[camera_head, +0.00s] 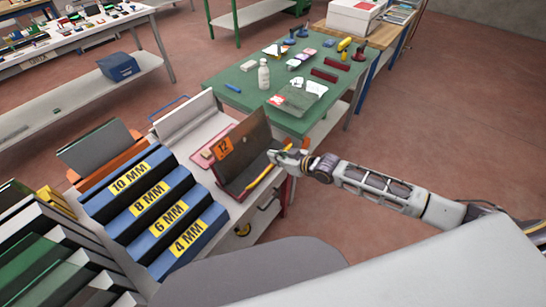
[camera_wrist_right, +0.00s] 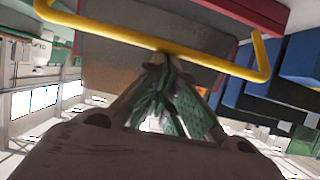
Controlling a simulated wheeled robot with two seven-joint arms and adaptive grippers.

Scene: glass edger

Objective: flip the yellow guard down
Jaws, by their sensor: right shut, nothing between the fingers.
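In the right wrist view the guard (camera_wrist_right: 130,37) is a long bar with bent ends, crossing the upper part of the picture. My right gripper (camera_head: 278,156) is at the guard's far end in the head view. In the wrist view its fingertips (camera_wrist_right: 161,64) are shut and empty, right at the bar's middle; I cannot tell whether they touch it. My left gripper is not in view.
A blue stepped rack (camera_head: 160,205) with yellow millimetre labels stands left of the panel. Behind is a green table (camera_head: 235,75) with a white bottle (camera_head: 263,75) and small items. Open red floor (camera_head: 420,130) lies to the right.

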